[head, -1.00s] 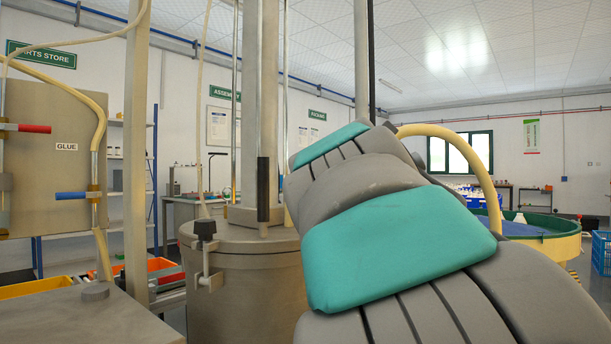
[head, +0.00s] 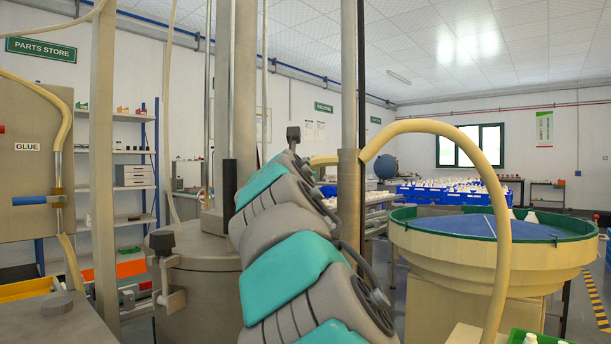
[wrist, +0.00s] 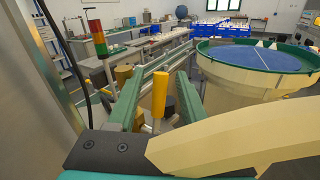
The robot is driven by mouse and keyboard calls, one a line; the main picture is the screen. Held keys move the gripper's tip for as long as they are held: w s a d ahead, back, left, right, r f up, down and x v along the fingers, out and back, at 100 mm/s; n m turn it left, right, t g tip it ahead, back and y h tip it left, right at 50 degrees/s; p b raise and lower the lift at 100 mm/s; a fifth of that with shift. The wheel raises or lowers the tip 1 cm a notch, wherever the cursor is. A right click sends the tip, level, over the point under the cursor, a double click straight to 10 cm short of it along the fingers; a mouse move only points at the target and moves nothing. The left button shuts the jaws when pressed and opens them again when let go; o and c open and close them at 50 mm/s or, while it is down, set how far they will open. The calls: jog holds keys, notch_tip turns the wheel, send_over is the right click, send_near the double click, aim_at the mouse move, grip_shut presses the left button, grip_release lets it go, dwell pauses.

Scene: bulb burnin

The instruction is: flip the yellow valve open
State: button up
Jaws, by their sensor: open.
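The yellow valve's handle (wrist: 160,94) shows in the wrist view as an upright yellow grip on a grey stem. My gripper (wrist: 160,75) is open and empty, with one green finger to the left of the handle and one to the right. The handle appears between the fingers in the picture. I cannot tell how far beyond the fingertips it is, and I see no contact. In the head view my grey and teal arm covers the middle, and I cannot make out the yellow valve or the fingers there.
A pale hose (head: 489,190) arches close to my arm and crosses the wrist view's lower right. A round feeder bowl (head: 410,236) stands at the right. A steel tank (head: 205,285) and a glue panel with a blue handle (head: 38,200) are at the left.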

jog(key=shift+w+d, duration=0.15)
jog(key=shift+w, duration=1.35)
grip_shut()
dwell(0.5)
